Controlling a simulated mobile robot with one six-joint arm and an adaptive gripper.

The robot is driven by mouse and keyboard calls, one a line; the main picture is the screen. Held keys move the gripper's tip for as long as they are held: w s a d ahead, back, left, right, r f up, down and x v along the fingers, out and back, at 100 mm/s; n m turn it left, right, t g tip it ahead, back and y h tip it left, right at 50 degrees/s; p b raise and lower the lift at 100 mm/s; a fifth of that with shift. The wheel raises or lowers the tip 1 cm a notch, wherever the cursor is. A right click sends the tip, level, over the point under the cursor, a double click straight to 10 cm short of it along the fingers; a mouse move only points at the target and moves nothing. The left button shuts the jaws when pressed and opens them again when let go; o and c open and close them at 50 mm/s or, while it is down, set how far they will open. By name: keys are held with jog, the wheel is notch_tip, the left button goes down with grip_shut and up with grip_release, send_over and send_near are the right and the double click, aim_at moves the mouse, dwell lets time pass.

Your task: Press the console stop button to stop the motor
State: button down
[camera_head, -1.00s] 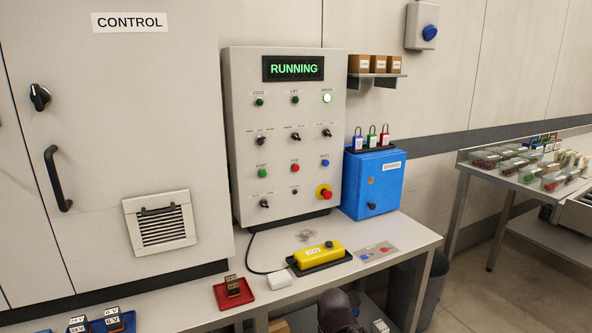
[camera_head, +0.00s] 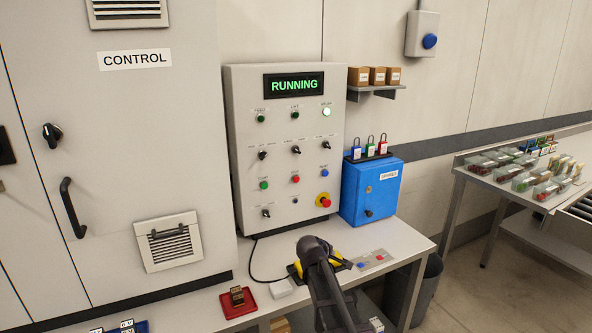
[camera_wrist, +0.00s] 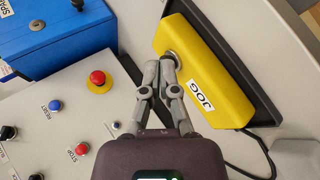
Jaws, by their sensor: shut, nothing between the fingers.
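The grey console (camera_head: 240,150) stands upright on the bench, and its display (camera_head: 294,84) reads RUNNING in green. Its red stop button (camera_head: 296,179) is in the lower row, between a green and a blue button; in the wrist view the button (camera_wrist: 83,149), labelled STOP, is at lower left. A larger red mushroom button on a yellow base (camera_head: 323,200) is at the console's lower right. My gripper (camera_wrist: 163,60) is shut and empty, its fingertips over or near the grey knob of the yellow JOG box (camera_wrist: 215,85); contact is unclear. In the head view my arm hides most of that box.
A blue cabinet (camera_head: 372,192) with several padlocks on top stands right of the console. A plate with small buttons (camera_head: 372,260) lies right of the JOG box. A red tray (camera_head: 238,304) sits at the bench front, and a black cable runs behind.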

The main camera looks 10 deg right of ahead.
aim_at(299, 181)
jog(key=w+a+r+n+t+p, duration=0.2)
jog(key=w+r+n+t+p, duration=0.1)
jog(key=w+r+n, duration=0.2)
jog(key=w+a+r+n+t+p, duration=0.2)
jog(key=w+r+n+t+p, duration=0.1)
jog(key=w+r, duration=0.6)
jog(key=shift+w+a+r+n, duration=0.25)
jog(key=shift+r+n, duration=0.3)
jog(key=shift+n, duration=0.35)
jog(key=shift+w, duration=0.1)
jog(key=w, duration=0.2)
jog(key=w+a, duration=0.1)
jog(key=w, duration=0.2)
jog(key=w+a, duration=0.1)
jog(key=w, duration=0.2)
jog(key=shift+a, duration=0.25)
jog(key=shift+w+a, duration=0.35)
jog(key=shift+w, duration=0.55)
dwell(1.6)
jog(key=shift+s, duration=0.15)
jog(key=shift+s+d, duration=0.3)
jog(key=shift+s, duration=0.4)
